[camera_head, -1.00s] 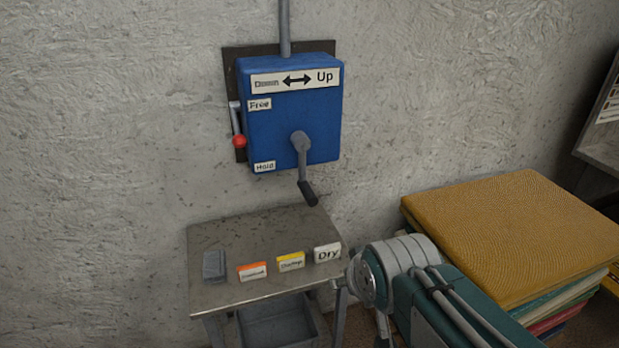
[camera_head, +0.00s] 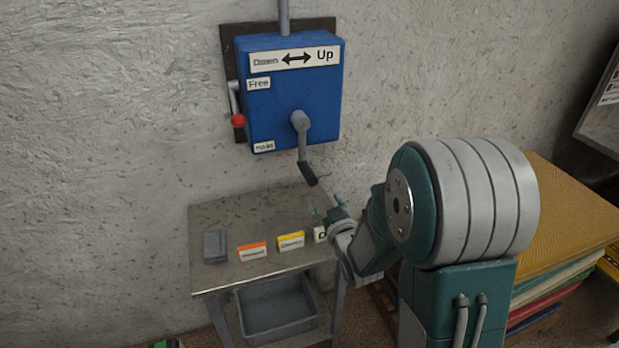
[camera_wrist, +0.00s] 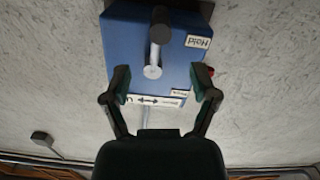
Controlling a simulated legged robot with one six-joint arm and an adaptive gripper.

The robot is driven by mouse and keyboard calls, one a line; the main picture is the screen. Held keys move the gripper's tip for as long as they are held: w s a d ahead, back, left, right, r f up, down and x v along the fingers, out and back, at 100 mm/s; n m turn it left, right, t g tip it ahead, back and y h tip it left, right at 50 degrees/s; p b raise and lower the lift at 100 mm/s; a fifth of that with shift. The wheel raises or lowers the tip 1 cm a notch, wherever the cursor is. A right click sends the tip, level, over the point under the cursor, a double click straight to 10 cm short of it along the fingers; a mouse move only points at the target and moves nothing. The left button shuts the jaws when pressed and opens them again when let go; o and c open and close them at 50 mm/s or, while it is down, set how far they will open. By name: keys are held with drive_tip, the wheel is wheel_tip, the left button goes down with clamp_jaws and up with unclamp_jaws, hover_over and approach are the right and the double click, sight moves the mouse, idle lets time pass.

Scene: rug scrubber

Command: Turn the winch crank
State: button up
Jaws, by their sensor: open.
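The blue winch box (camera_head: 285,105) is mounted on the wall, with a "Down ↔ Up" label (camera_head: 295,58) on top. Its grey crank (camera_head: 301,135) hangs down from the hub, ending in a dark handle (camera_head: 307,173). A lever with a red knob (camera_head: 238,121) is on the box's left side, beside the "Hold" label (camera_head: 264,147). My gripper (camera_head: 327,213) is open and empty, below and slightly right of the handle, apart from it. In the wrist view the picture is upside down: the crank (camera_wrist: 156,50) and its handle (camera_wrist: 161,18) show beyond the open fingers (camera_wrist: 162,88).
A metal table (camera_head: 215,275) stands below the winch. It bears a grey block (camera_head: 215,246), an orange-topped card (camera_head: 252,251), a yellow-topped card (camera_head: 291,241) and a partly hidden white card (camera_head: 320,234). A grey bin (camera_head: 277,310) sits beneath. Folded rugs (camera_head: 567,212) are stacked right.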

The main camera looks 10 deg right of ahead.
sight(310, 178)
drive_tip(key=shift+t, duration=0.3)
drive_tip(key=w, duration=0.7)
drive_tip(key=w+a, duration=0.1)
drive_tip(key=w, duration=0.3)
drive_tip(key=shift+f, duration=0.15)
clamp_jaws()
